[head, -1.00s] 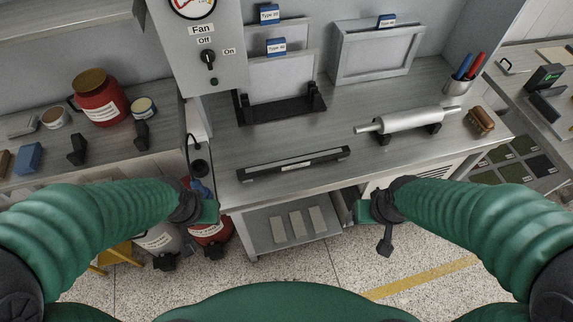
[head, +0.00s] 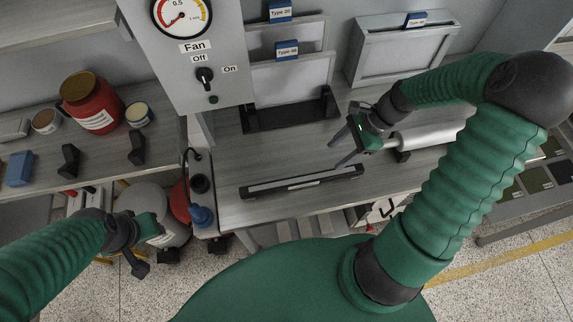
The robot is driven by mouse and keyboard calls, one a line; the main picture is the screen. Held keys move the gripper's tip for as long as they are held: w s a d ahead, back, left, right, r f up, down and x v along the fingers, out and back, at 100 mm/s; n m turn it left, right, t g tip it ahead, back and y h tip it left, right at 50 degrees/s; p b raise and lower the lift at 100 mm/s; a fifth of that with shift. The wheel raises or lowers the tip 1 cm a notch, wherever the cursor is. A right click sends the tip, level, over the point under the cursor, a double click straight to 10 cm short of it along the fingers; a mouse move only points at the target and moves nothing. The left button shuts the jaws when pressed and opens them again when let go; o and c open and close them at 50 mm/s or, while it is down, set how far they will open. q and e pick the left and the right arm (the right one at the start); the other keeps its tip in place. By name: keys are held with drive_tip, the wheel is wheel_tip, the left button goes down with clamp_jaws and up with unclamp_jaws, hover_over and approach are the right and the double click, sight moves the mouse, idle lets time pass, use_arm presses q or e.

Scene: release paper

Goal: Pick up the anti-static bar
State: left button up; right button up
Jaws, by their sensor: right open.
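The anti-static bar (head: 300,183) is a long black bar with a pale strip along it. It lies near the front edge of the grey workbench (head: 240,208), slightly tilted in the picture. My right gripper (head: 338,151) is open and empty, above the bench near the right end of the bar and apart from it. My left gripper (head: 142,252) hangs at the lower left, off the bench and away from the bar. Its fingers do not show clearly enough to tell whether they are open.
A silver roller (head: 425,136) rests on supports just right of my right gripper, partly hidden by my arm. A black rack (head: 290,112) with a framed panel stands behind the bar. A fan control box (head: 195,70) rises at the left. The bench left of the bar is clear.

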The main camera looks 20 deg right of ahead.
approach(305, 179)
drive_tip(key=shift+s+a+f, duration=0.25)
drive_tip(key=shift+s+f, duration=0.05)
drive_tip(key=shift+s, duration=0.1)
drive_tip(key=x, duration=0.5)
drive_tip(key=shift+w, duration=0.3)
drive_tip(key=shift+w+d+f, duration=0.1)
drive_tip(key=shift+w+f, duration=0.05)
drive_tip(key=shift+f, duration=0.15)
drive_tip(key=p+x, duration=0.1)
drive_tip(key=x, duration=0.2)
drive_tip(key=shift+f, duration=0.3)
drive_tip(key=shift+w+a+f, duration=0.15)
drive_tip(key=shift+a+f, duration=0.1)
drive_tip(key=shift+a, duration=0.2)
drive_tip(key=shift+w+a, duration=0.1)
drive_tip(key=shift+a, duration=0.35)
drive_tip(key=shift+c, duration=0.7)
drive_tip(key=c, duration=0.5)
use_arm(q)
drive_tip(key=shift+s+a+r, duration=0.45)
drive_tip(key=shift+a+r, duration=0.05)
drive_tip(key=shift+a, duration=0.1)
use_arm(e)
drive_tip(key=shift+d, duration=0.4)
clamp_jaws()
